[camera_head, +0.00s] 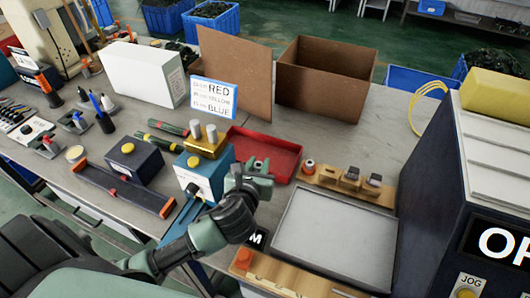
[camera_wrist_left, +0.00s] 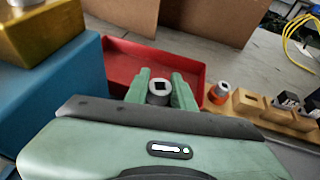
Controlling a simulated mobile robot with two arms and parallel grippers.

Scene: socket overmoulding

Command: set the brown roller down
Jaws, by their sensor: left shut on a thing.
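My left gripper (camera_head: 254,174) is over the near side of the red tray (camera_head: 288,149). In the left wrist view its green fingers (camera_wrist_left: 161,92) are shut on a roller (camera_wrist_left: 160,86) with a grey top and a dark square hole. No brown shows on this roller; its lower part is hidden by the gripper. The red tray shows behind the fingers in the wrist view (camera_wrist_left: 190,72). I cannot tell whether the roller touches the tray. My right gripper is not in view.
A wooden rack (camera_head: 330,184) holds an orange-based socket (camera_head: 309,167) and dark-topped pieces, right of the gripper. A blue machine (camera_head: 205,177) with a gold block (camera_head: 207,146) stands close on the left. A grey flat plate (camera_head: 335,238) lies at front right. An open cardboard box (camera_head: 322,92) stands behind.

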